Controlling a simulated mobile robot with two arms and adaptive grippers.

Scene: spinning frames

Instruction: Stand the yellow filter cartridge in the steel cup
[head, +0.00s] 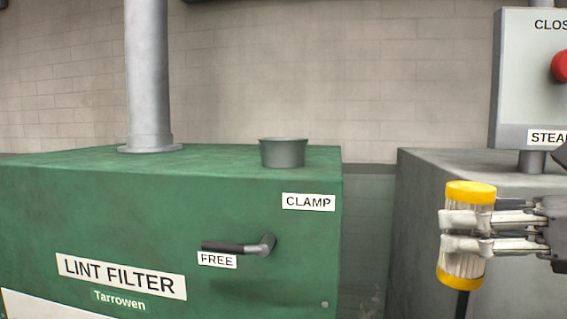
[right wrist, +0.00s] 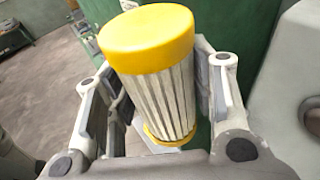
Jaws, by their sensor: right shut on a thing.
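The yellow filter cartridge (head: 466,192) has yellow end caps and a pale pleated body. My right gripper (head: 467,232) is shut around its middle and holds it nearly upright in the air, at the right of the head view. The cartridge also fills the middle of the right wrist view (right wrist: 150,45), between the two fingers (right wrist: 160,95). The steel cup (head: 282,154) stands on top of the green lint filter housing, left of and higher in the picture than the cartridge. Its inside is hidden from this angle. My left gripper is not in view.
The green lint filter housing (head: 120,215) has a dark lever (head: 240,245) on its front, beside the FREE label, with CLAMP above. A grey pipe (head: 148,80) rises left of the cup. A grey cabinet (head: 420,210) with a control box (head: 518,75) stands right, across a gap.

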